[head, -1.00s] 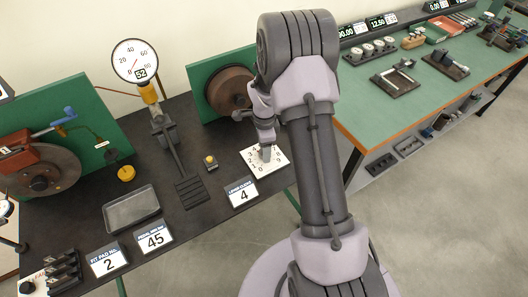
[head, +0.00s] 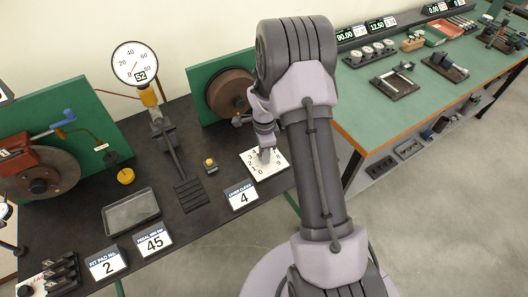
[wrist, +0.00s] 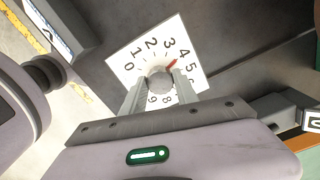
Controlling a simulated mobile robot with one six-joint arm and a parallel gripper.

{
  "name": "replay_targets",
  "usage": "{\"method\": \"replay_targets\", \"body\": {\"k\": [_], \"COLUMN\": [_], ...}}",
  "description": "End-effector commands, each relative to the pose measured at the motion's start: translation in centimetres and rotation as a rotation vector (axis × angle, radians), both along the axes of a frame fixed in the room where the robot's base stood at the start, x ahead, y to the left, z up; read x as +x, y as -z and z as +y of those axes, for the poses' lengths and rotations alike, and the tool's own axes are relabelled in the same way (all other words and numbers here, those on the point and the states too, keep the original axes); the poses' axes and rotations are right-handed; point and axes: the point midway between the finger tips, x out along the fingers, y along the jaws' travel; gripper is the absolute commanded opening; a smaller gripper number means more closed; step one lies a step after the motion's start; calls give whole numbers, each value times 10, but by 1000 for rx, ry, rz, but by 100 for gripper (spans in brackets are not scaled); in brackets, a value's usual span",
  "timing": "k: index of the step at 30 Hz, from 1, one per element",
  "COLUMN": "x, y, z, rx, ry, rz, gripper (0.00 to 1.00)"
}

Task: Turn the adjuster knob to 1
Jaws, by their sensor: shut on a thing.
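The adjuster knob (wrist: 160,83) is a grey round knob in the middle of a white dial plate (wrist: 125,63) in the wrist view. The plate carries numbers around the knob. A red mark on the knob side points between 3 and 4, a little nearer 4. My gripper (wrist: 160,88) is shut on the knob, one finger on each side, and its fingers cover part of the lower dial. In the head view the dial plate (head: 278,158) lies on the dark bench and my gripper (head: 266,153) reaches down onto it, hiding most of the knob.
A card reading 4 (head: 243,196) stands in front of the dial plate. A yellow-topped button (head: 210,164) and a pedal with a gauge reading 52 (head: 134,65) are left of it. A green panel with a brown disc (head: 228,92) stands behind.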

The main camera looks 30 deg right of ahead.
Motion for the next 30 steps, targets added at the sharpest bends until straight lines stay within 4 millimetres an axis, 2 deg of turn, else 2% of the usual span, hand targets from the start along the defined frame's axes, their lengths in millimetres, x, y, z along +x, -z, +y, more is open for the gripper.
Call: {"method": "replay_targets", "body": {"k": [8,30], "x": [0,-1], "y": [0,-1], "z": [0,0], "rx": [0,0], "ry": [-185,-887], "rz": [-1,0], "gripper": [0,0]}}
